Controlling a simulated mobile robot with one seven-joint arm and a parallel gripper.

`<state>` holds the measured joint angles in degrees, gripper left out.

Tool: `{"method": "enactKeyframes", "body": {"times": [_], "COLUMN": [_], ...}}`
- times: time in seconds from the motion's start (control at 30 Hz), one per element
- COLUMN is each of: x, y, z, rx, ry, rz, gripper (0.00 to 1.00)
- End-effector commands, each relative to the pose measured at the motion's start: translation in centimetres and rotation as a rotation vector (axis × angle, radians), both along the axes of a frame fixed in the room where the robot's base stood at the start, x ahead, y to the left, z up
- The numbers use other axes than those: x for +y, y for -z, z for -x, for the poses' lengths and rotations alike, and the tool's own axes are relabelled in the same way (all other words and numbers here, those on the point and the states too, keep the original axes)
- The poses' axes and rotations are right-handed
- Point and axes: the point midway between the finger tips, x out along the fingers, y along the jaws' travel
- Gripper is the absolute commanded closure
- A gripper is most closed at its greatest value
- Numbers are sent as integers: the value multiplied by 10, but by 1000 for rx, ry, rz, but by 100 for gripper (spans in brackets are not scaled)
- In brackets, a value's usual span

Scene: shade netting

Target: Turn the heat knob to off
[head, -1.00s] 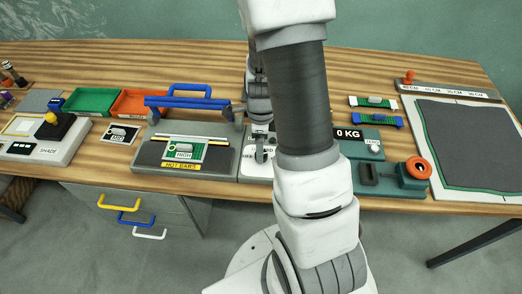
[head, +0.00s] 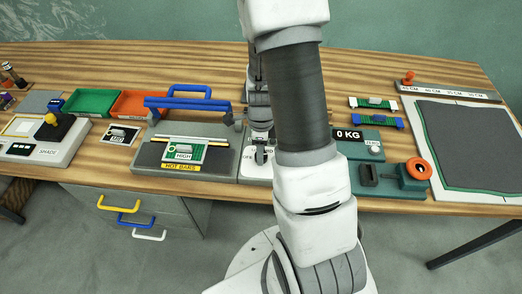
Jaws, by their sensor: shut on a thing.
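My gripper (head: 260,153) points down at the small grey control panel (head: 247,176), just right of the hot bars sealer (head: 190,158). It is shut on the heat knob, which its fingers almost wholly hide. A white dial plate with small lettering shows in part under the fingers, but the knob's setting cannot be read. The sealer has a blue handle (head: 190,102) on a raised bar and a yellow label reading HOT BARS. A green netting piece with a tag reading HIGH lies on it.
My arm covers the middle of the bench. To the right are a teal scale (head: 366,147) reading 0 KG, a teal device with an orange ring (head: 418,168) and a dark mat (head: 470,143). Green (head: 91,102) and orange (head: 139,104) trays stand behind left.

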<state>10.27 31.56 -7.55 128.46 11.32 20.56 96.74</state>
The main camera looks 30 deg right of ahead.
Motion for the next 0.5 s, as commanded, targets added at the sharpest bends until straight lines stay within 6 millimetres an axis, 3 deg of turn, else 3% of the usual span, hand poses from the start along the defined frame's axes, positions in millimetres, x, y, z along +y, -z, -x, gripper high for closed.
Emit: {"method": "enactKeyframes", "body": {"times": [0.5], "x": [0], "y": [1], "z": [0], "rx": [-1], "ry": [-125], "rz": [1], "gripper": [100]}}
